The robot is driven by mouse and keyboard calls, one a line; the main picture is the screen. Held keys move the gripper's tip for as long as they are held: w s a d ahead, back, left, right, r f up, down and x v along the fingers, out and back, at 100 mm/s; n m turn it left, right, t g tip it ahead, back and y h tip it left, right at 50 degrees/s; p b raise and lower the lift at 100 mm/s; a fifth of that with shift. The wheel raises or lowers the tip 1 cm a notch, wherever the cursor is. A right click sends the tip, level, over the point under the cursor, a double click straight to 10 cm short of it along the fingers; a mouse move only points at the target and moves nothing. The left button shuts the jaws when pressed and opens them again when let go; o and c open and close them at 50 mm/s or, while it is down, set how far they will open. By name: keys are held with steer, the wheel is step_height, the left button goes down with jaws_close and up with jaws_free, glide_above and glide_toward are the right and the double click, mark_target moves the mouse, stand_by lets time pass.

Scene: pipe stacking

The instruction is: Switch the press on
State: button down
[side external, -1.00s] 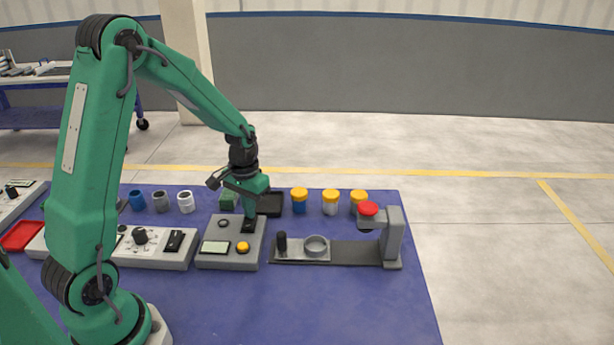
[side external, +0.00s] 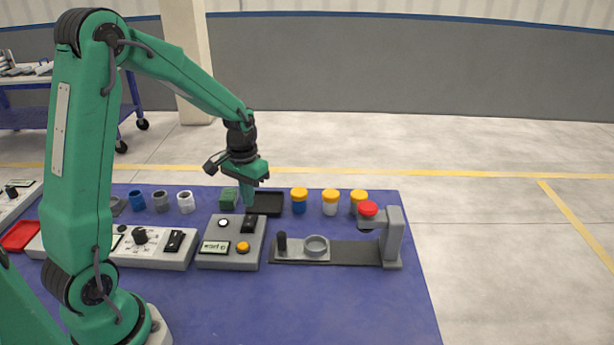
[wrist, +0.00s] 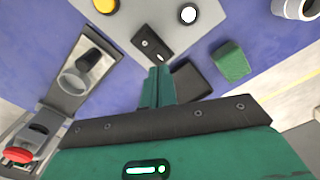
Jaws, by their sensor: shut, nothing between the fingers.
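The grey control box (side external: 231,250) stands on the blue table with a black rocker switch (side external: 249,223), a white lit lamp (side external: 223,223), a yellow button (side external: 243,247) and a display (side external: 215,247) showing small text. The switch (wrist: 150,43) and lamp (wrist: 188,14) also show in the wrist view. The press (side external: 394,238) with its red knob (side external: 368,208) stands at the right end of a dark rail. My gripper (side external: 250,206) is shut and empty, just above and behind the switch, apart from it. Its fingers (wrist: 158,72) point at the switch in the wrist view.
A grey ring holder (side external: 316,247) and a black handle (side external: 282,242) sit on the rail. A green block (side external: 229,196), a black tray (side external: 269,204) and several yellow-capped jars (side external: 330,201) stand behind. A panel with a knob (side external: 141,236) is left. The table front is clear.

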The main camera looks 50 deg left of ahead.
mark_target(251, 219)
steer(key=shift+r, duration=1.5)
steer(key=shift+r, duration=0.1)
steer(key=s+d+r+m+t, duration=0.3)
steer(key=s+d+r+t, duration=0.2)
steer(key=s+d+r, duration=0.7)
steer(key=s+r, duration=0.1)
steer(key=s, duration=0.2)
steer(key=shift+s+d+r+t, duration=0.15)
steer(key=shift+s+t, duration=0.15)
steer(key=shift+s, duration=0.05)
